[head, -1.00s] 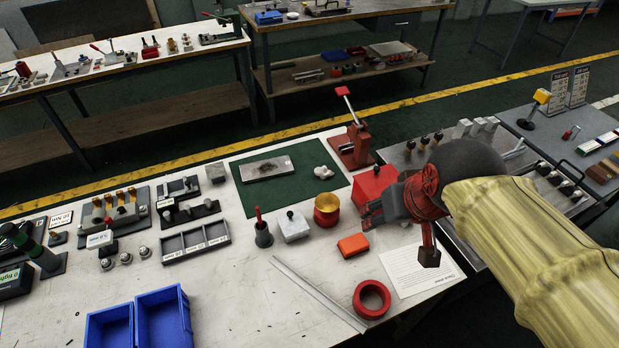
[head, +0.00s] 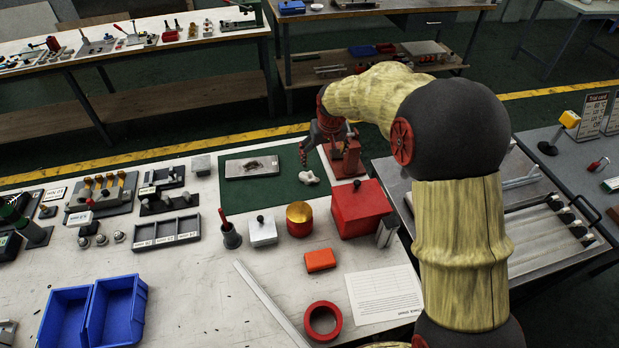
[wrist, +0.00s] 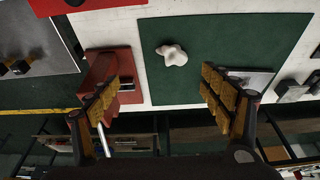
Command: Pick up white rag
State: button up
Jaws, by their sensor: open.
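The white rag (head: 308,177) is a small crumpled lump on the right part of the green mat (head: 287,200). In the wrist view the rag (wrist: 172,55) lies on the mat (wrist: 215,30), beyond the fingertips and between their lines. My gripper (head: 326,147) is above the back edge of the bench, behind and a little right of the rag. In the wrist view my gripper (wrist: 168,95) is open and empty, its padded fingers wide apart. It does not touch the rag.
A red hand press (head: 345,160) stands close to my gripper, right of the rag; its base is near the left finger in the wrist view. A stained metal plate (head: 252,167) lies on the mat, left of the rag. A red box (head: 360,210) stands in front right.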

send_near(309, 176)
jog(key=shift+w+d+f, duration=0.4)
jog(key=shift+w+f, duration=0.1)
jog(key=x, duration=0.3)
jog(key=shift+a+f+b, duration=0.1)
jog(key=shift+f+b, duration=0.05)
jog(key=shift+b, duration=0.25)
jog(key=x, duration=0.1)
jog(key=b+x, duration=0.2)
jog(key=x, duration=0.1)
jog(key=shift+s+a+f, duration=0.15)
jog(key=shift+s+a, duration=0.1)
jog(key=shift+s, duration=0.05)
jog(key=shift+w+f, duration=0.2)
jog(key=shift+f, duration=0.2)
jog(key=shift+r, duration=0.1)
jog(key=shift+c, duration=0.7)
jog(key=c, duration=0.9)
